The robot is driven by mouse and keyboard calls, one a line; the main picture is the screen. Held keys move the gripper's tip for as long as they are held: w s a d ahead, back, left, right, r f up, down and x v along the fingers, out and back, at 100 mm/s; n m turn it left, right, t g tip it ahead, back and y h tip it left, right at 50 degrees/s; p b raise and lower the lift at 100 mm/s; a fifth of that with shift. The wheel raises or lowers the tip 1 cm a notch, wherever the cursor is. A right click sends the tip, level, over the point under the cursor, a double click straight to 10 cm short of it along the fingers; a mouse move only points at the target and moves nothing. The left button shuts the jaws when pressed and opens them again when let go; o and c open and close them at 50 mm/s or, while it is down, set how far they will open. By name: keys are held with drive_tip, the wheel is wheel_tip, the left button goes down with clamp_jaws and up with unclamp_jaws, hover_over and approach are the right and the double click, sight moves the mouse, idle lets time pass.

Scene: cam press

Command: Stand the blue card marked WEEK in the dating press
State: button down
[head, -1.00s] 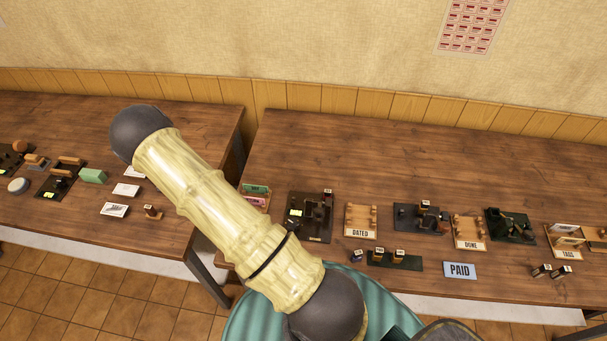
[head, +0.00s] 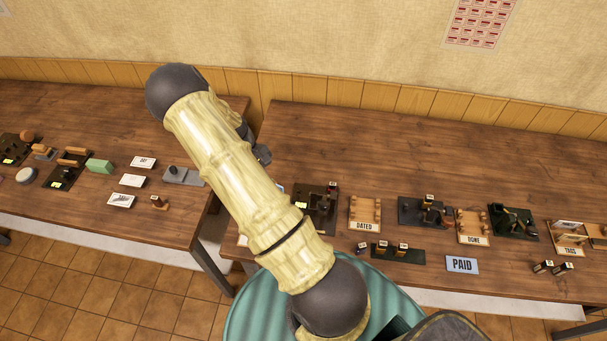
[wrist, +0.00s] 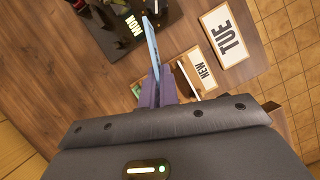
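My gripper (wrist: 161,90) shows in the wrist view with its purple fingers closed on a thin blue card (wrist: 152,45). The card is nearly edge-on and stands out beyond the fingertips; its marking cannot be read. A dark press with a lit MON label (wrist: 132,24) is at the top of the wrist view, just left of the card; card and press look apart. In the head view a dark press with a yellow-green label (head: 316,211) stands near the left end of the right table, likely the same one.
In the head view a DATED rack (head: 364,226) stands right of the press. A PAID sign (head: 462,264) lies at the front. The table behind is clear.

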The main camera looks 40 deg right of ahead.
drive_tip(key=s+d+r+n+h, duration=0.1)
drive_tip(key=s+d+r+n, duration=0.3)
drive_tip(key=d, duration=0.6)
drive_tip(key=w+b+x, duration=0.1)
drive_tip(key=x, duration=0.5)
drive_tip(key=shift+f+t+b, duration=0.3)
drive_tip(key=shift+f, duration=0.05)
drive_tip(key=shift+s+a, duration=0.1)
drive_tip(key=shift+s, duration=0.05)
drive_tip(key=shift+f+b, duration=1.85)
drive_tip(key=shift+f, duration=1.1)
drive_tip(key=c, duration=1)
unclamp_jaws()
drive_tip(key=shift+c, duration=0.2)
